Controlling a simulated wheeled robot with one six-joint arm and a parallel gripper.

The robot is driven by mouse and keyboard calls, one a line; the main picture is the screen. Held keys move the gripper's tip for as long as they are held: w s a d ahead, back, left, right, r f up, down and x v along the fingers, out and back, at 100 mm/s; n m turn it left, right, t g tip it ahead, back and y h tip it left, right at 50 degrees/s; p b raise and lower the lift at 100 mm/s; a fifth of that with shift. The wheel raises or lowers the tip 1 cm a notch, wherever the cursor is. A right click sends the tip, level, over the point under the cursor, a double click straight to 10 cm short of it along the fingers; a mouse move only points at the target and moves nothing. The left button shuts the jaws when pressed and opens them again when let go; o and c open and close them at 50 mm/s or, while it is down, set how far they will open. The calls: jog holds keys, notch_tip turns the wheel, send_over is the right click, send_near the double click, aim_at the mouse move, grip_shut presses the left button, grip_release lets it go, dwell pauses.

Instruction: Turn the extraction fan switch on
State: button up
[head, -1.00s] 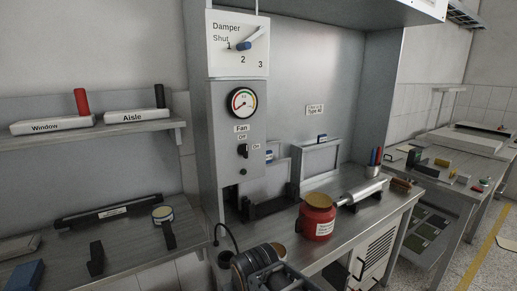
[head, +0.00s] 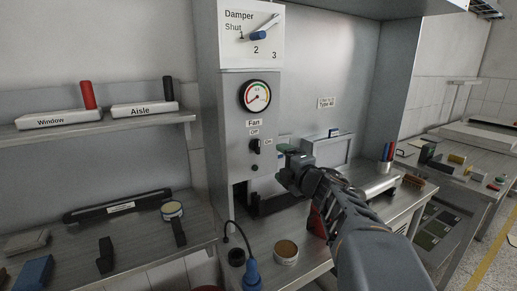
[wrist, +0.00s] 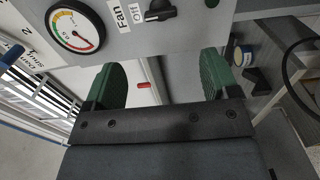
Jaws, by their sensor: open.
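The fan switch (head: 255,147) is a black rotary knob on the grey panel, below the label "Fan". Its pointer appears to be upright, towards "Off"; "On" is to its right. In the wrist view the knob (wrist: 160,11) shows at the top edge, partly cut off, beside the "Off" label. My gripper (head: 281,150) is right of the knob in the head view, apart from it. In the wrist view my gripper (wrist: 162,78) is open, its two green fingers spread with nothing held between them.
A pressure gauge (head: 256,96) sits above the switch and a damper lever (head: 264,29) higher up. A small black button (head: 254,168) is below. My arm covers most of a red jar (head: 317,222). A round tin (head: 286,251) stands on the bench.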

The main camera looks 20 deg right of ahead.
aim_at(259, 148)
jog(key=w, duration=0.4)
jog(key=w+a+p, duration=0.1)
jog(key=w, duration=0.8)
jog(key=shift+a, duration=0.3)
jog(key=c, duration=0.9)
